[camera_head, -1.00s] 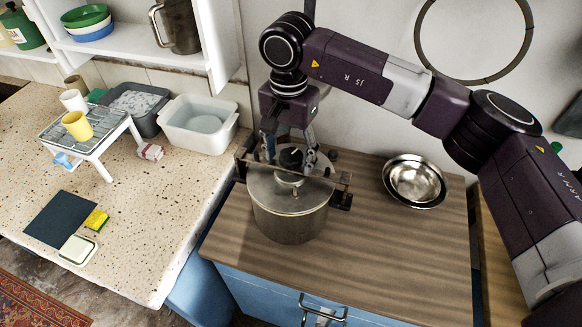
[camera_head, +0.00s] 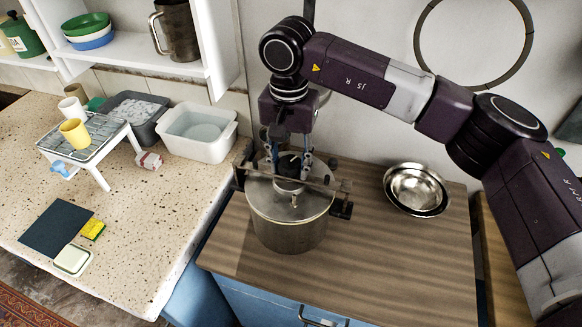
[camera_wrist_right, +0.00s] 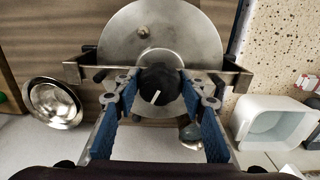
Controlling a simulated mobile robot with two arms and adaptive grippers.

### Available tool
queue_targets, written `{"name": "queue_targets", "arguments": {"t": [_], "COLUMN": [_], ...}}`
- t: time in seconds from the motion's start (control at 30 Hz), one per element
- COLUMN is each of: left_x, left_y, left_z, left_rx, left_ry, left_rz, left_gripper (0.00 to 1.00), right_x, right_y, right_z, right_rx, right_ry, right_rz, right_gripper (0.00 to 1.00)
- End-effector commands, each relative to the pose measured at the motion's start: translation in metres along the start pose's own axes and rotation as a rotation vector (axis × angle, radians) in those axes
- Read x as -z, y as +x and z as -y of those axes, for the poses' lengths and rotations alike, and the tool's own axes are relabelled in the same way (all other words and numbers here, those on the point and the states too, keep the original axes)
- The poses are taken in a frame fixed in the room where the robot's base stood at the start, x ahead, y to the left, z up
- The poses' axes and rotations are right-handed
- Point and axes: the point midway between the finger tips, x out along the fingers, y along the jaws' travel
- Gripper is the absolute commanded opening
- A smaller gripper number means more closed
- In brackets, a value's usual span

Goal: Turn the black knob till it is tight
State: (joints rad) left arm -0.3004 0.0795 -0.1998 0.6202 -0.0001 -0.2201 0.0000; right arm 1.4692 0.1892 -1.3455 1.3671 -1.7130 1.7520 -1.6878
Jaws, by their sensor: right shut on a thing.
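The black knob (camera_head: 289,165) sits on top of a metal pressure cooker (camera_head: 289,225), at the middle of the bar clamped across its lid. In the right wrist view, the knob (camera_wrist_right: 158,80) shows its round top with a white line on it. My right gripper (camera_head: 290,160) comes down on the knob from above and is shut on it, with one finger on each side. The blue-padded fingers also show in the right wrist view (camera_wrist_right: 160,90). The cooker stands upright. My left gripper is not in view.
The cooker stands on a wooden worktop (camera_head: 370,270), with nested metal bowls (camera_head: 417,190) to its right. On the speckled counter at left are a white basin (camera_head: 198,132), a white rack (camera_head: 90,150) with cups, and a yellow sponge (camera_head: 92,230). The worktop's front is clear.

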Motion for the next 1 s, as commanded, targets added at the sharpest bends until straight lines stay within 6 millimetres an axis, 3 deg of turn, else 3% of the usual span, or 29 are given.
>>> {"name": "queue_targets", "arguments": {"t": [1.0], "left_x": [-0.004], "left_y": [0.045], "left_z": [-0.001], "left_rx": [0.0], "left_ry": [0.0], "left_rz": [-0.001], "left_gripper": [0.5], "right_x": [-0.002], "right_y": [0.003], "right_z": [0.001], "right_rx": [-0.002], "right_ry": [1.198], "right_rz": [0.004], "right_gripper": [0.26]}}
